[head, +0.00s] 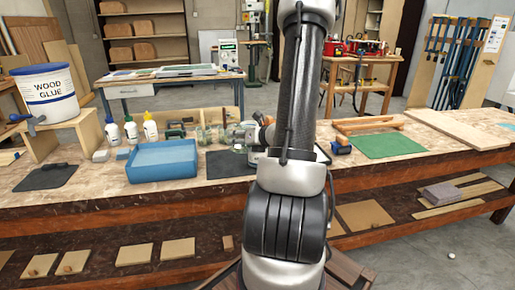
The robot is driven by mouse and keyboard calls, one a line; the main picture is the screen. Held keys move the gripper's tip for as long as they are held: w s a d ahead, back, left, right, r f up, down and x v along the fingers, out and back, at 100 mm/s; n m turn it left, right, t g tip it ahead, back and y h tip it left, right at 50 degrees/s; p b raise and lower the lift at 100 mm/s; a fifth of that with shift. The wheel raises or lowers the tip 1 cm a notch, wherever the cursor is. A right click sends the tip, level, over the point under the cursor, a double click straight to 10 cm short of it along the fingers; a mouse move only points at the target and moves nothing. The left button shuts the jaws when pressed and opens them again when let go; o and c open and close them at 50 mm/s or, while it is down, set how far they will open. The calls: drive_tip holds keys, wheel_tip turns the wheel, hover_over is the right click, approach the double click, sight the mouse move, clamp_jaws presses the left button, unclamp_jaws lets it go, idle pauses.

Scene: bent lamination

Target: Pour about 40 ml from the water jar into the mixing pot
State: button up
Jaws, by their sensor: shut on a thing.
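My gripper (248,134) shows only in part, small and dark, just left of my own upper arm, which hides the rest of it. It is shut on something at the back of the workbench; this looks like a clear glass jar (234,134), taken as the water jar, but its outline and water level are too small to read. Another clear glass vessel (207,137) stands to the left of it. I cannot pick out the mixing pot for sure; it may be behind my arm.
The workbench (100,185) carries a blue tray (162,162), several glue bottles (131,130), a wood glue bucket (45,92) on a wooden stand, a dark mat (228,164) and a green mat (385,146). Wooden boards (458,128) lie at the right.

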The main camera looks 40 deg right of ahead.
sight(238, 147)
drive_tip(key=shift+w+a+f+n+h, duration=0.1)
drive_tip(key=shift+a+f+n+h, duration=0.45)
drive_tip(key=shift+n, duration=0.25)
drive_tip(key=shift+w+f+n+h, duration=0.2)
drive_tip(key=shift+f+n+h, duration=0.45)
drive_tip(key=shift+f, duration=0.3)
